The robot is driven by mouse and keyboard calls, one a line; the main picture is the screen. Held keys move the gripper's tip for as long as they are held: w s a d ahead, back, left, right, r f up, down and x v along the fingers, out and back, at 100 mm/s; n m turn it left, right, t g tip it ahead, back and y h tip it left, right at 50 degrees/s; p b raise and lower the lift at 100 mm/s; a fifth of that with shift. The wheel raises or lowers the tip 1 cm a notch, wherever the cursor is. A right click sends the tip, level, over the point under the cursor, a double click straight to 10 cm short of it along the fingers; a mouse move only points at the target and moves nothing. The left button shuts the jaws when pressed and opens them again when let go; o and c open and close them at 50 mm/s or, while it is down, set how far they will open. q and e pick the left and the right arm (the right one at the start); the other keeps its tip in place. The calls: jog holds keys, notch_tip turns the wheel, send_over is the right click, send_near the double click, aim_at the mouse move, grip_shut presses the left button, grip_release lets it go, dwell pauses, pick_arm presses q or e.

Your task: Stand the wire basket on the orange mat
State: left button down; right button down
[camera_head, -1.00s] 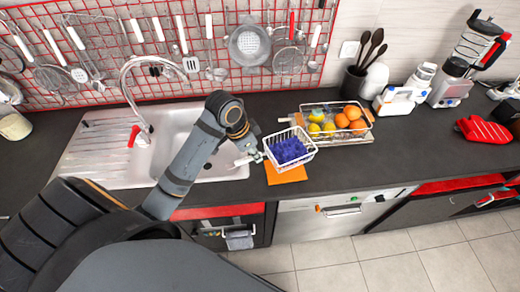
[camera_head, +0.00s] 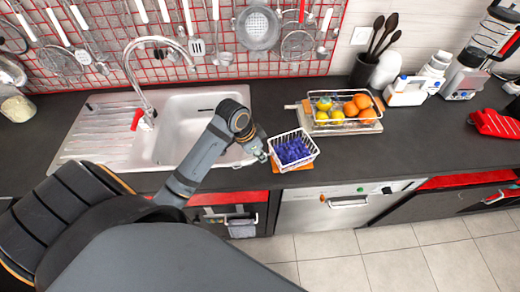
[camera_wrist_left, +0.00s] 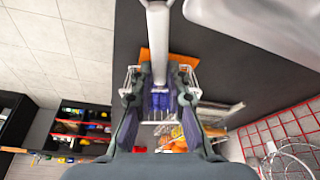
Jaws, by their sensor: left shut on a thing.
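The white wire basket (camera_head: 301,161) holds blue-purple contents (camera_head: 292,150) and looks upright at the counter's front edge. The orange mat (camera_head: 276,168) is mostly hidden beneath it, with thin strips showing below the basket. I cannot tell whether the basket touches the mat. My left gripper (camera_head: 262,152) is at the basket's left side and is shut on it. In the left wrist view my gripper fingers (camera_wrist_left: 158,97) flank the basket's wire (camera_wrist_left: 131,78), and the orange mat (camera_wrist_left: 145,55) shows behind. My right gripper is not in view.
A wire basket of fruit (camera_head: 340,124) stands behind and to the right, close to the held basket. The sink (camera_head: 205,105) and faucet (camera_head: 140,75) are at the left.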

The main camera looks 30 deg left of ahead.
pick_arm(q)
jog(key=shift+w+f, duration=0.1)
jog(key=shift+f, duration=0.2)
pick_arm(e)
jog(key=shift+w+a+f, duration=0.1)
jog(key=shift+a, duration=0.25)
pick_arm(q)
jog(key=shift+f, duration=0.2)
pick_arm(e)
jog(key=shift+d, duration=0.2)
pick_arm(q)
jog(key=shift+f, duration=0.3)
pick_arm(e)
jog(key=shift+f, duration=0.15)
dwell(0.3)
pick_arm(q)
jog(key=c, duration=1.3)
grip_release()
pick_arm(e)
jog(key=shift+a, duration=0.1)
pick_arm(q)
jog(key=shift+o, duration=0.2)
